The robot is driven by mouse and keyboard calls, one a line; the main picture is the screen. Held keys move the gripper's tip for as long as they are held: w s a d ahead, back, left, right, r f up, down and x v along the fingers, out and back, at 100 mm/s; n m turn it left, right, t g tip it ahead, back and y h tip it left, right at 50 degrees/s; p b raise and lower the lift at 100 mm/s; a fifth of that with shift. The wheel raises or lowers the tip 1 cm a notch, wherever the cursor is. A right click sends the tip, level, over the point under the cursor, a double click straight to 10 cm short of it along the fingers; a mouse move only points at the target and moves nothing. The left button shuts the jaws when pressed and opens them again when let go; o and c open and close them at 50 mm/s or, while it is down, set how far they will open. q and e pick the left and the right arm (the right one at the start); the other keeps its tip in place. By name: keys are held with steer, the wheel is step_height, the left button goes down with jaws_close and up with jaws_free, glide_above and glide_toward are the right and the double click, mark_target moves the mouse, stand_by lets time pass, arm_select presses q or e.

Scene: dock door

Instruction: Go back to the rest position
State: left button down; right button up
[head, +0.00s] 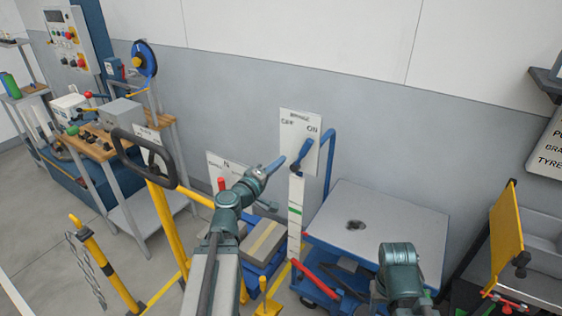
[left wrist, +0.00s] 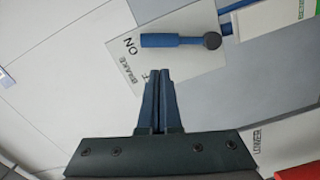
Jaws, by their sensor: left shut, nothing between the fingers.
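My left gripper (head: 272,167) reaches up from the bottom middle in the head view. Its dark blue fingers are shut together with nothing between them, as the left wrist view (left wrist: 159,72) shows. The fingertips are close to a white brake plate (head: 312,120) with a blue lever (head: 303,153). In the left wrist view the lever (left wrist: 172,41) lies beyond the fingertips, beside the word ON, with a visible gap. My right arm shows at the lower right of the head view; its fingers are not seen.
A grey-topped cart (head: 395,225) stands right of the plate. A black-handled yellow post (head: 165,225) and a bench with controls (head: 95,145) are at left. A yellow panel (head: 505,240) stands at far right.

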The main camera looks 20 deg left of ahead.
arm_select(q)
steer(key=s+d+f+m+g+h, duration=0.25)
steer(key=d+f+m+g, duration=0.3)
steer(key=d, duration=0.55)
steer(key=s+d+f+m+g+h, duration=0.2)
steer(key=d+f+m+g+h, duration=0.25)
steer(key=d, duration=0.75)
steer(key=s+d+f+m+g+y, duration=0.4)
steer(key=s+d+f, duration=0.1)
steer(key=s+f, duration=0.25)
steer(key=s+a+f+m+g+y, duration=0.1)
steer(key=s+f+m+g+y, duration=0.1)
steer(key=s+f+g+y, duration=0.2)
steer(key=s+y, duration=0.2)
steer(key=s, duration=0.2)
steer(key=shift+s+a+m+y, duration=0.2)
steer(key=shift+a+m+y, duration=0.05)
steer(key=shift+m+y, duration=0.15)
